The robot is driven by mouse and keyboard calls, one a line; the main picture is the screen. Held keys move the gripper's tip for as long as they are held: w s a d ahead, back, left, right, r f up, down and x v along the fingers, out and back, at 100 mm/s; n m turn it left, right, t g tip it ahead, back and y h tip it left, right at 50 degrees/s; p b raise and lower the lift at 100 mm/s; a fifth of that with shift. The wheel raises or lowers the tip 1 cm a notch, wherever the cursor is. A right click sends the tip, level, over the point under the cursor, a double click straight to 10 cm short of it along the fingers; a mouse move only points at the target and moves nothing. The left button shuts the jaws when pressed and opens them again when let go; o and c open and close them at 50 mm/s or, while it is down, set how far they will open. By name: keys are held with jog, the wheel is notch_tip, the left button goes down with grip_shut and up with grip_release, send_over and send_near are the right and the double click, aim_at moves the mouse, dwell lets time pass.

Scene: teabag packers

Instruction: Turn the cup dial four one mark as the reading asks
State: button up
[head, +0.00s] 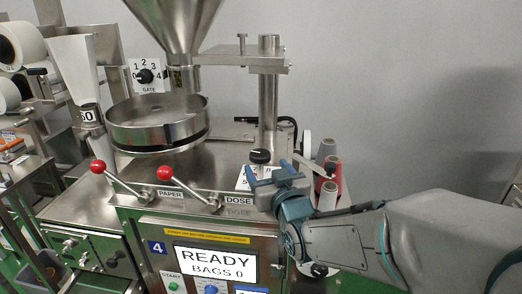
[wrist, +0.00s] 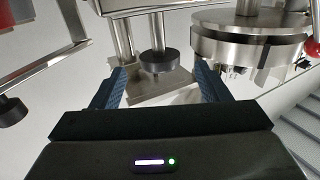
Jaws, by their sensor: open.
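The cup dial has a black round knob (head: 260,156) on the right of the steel machine top, beside the DOSE label. Its white scale plate (head: 243,180) is partly hidden behind my gripper, and I cannot read the knob's setting. My gripper (head: 272,174) is open just in front of the dial in the head view. In the wrist view, my gripper's two blue fingers (wrist: 160,90) stand apart, with a black round knob (wrist: 164,62) beyond and between them, untouched. The machine's display (head: 215,263) reads READY, BAGS 0, beside a blue 4 plate (head: 156,247).
Thread cones (head: 328,180) stand close on the right. A GATE dial (head: 146,76) is at the back, above the round steel pan (head: 155,125).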

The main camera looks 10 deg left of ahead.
aim_at(258, 154)
jog(key=p+x, duration=0.1)
jog(key=x, duration=0.7)
jog(key=shift+p, duration=0.35)
jog(key=c, duration=1)
